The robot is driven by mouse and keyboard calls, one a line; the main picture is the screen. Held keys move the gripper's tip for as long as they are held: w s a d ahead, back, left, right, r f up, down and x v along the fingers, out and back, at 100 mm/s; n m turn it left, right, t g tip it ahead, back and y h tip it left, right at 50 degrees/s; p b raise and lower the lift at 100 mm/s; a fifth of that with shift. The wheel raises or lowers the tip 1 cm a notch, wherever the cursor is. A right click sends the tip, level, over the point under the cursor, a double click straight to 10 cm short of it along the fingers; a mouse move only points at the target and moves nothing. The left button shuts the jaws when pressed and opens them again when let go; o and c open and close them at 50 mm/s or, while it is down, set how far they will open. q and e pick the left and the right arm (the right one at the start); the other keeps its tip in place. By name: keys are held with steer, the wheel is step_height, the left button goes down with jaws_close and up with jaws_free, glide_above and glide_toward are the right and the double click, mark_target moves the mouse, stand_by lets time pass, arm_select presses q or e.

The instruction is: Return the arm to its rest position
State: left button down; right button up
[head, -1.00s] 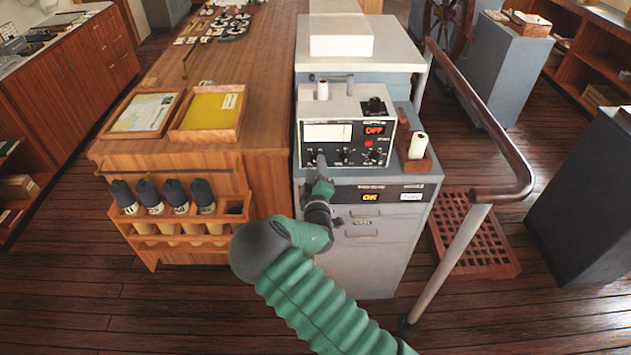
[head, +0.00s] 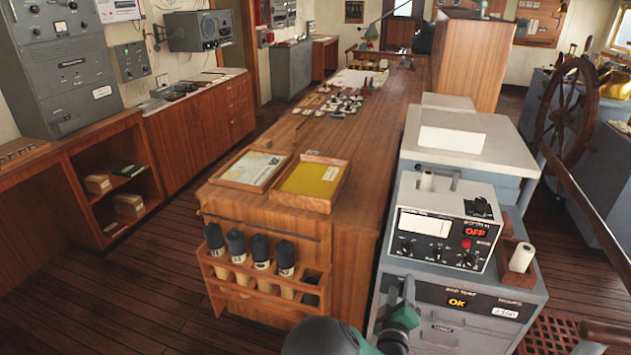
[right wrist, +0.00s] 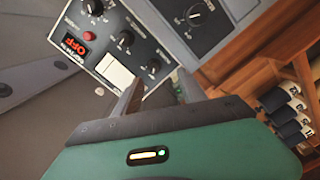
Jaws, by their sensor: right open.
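My right gripper (head: 402,287) shows at the bottom of the head view, in front of the grey cabinet and just below the device's knob panel. Its fingers (right wrist: 160,92) are apart and empty in the right wrist view. The grey device (head: 442,236) has black knobs, a white display and a red "OFF" light. Its panel also shows beyond the fingers in the right wrist view (right wrist: 112,40), tilted. The gripper looks clear of the knobs. Part of my right arm is cut off by the bottom edge. My left gripper is not in view.
The grey cabinet (head: 450,327) carries an "OK" light. A wooden holder with a white roll (head: 521,257) stands right of the device. The wooden counter (head: 345,200) has a rack of dark-capped tubes (head: 262,275) on its front. A handrail (head: 590,215) runs at right. Floor is clear at left.

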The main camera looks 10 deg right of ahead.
steer(key=s+a+f+m+g+y, duration=0.5)
steer(key=s+a+f+g, duration=0.2)
steer(key=a, duration=0.1)
steer(key=s+a+r+g+y, duration=0.2)
steer(key=s+a, duration=0.2)
steer(key=s, duration=0.3)
steer(key=s+a+r+g+y, duration=0.2)
steer(key=s+a+g, duration=0.1)
steer(key=s, duration=0.5)
steer(key=shift+a, duration=0.35)
steer(key=shift+r, duration=0.15)
